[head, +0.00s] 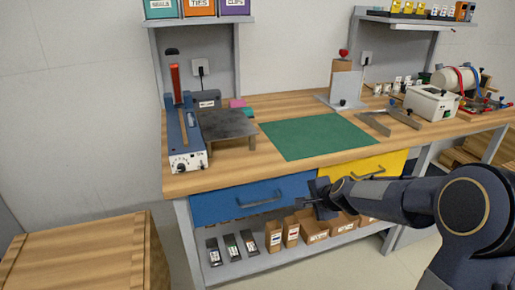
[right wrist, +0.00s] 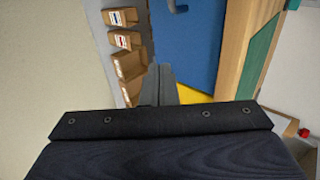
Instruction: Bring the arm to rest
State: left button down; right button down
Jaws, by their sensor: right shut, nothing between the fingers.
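My right arm comes in from the right in the head view. Its gripper (head: 312,204) hangs in front of the workbench drawers, apart from them as far as I can tell. The right wrist view shows the gripper fingers (right wrist: 159,85) together, with nothing between them. My left gripper does not show in the head view.
The workbench (head: 245,165) has a blue drawer (head: 240,202), a yellow drawer (head: 370,170) and a lower shelf (head: 262,264) with small boxes. A green mat (head: 315,137) lies on top. A wooden crate (head: 85,255) stands at the left. Floor shows between crate and bench.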

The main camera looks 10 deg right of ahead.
jog(key=s+a+r+n+y+p, duration=0.1)
jog(key=s+a+r+n+p, duration=0.1)
jog(key=s+r, duration=0.25)
jog(key=s+a+r+n+g+y+p, duration=0.1)
jog(key=s+a+r+n+p, duration=0.1)
jog(key=s+r+n, duration=0.3)
jog(key=s+a+r+y+p, duration=0.1)
jog(key=s+a+r+p, duration=0.1)
jog(key=s+r+p, duration=0.3)
jog(key=s+a+n+g+p, duration=0.2)
jog(key=s+n, duration=0.6)
jog(key=s, duration=1)
jog(key=shift+s+a+g, duration=0.2)
jog(key=shift+a+g, duration=0.2)
jog(key=shift+a, duration=0.6)
jog(key=shift+r, duration=0.15)
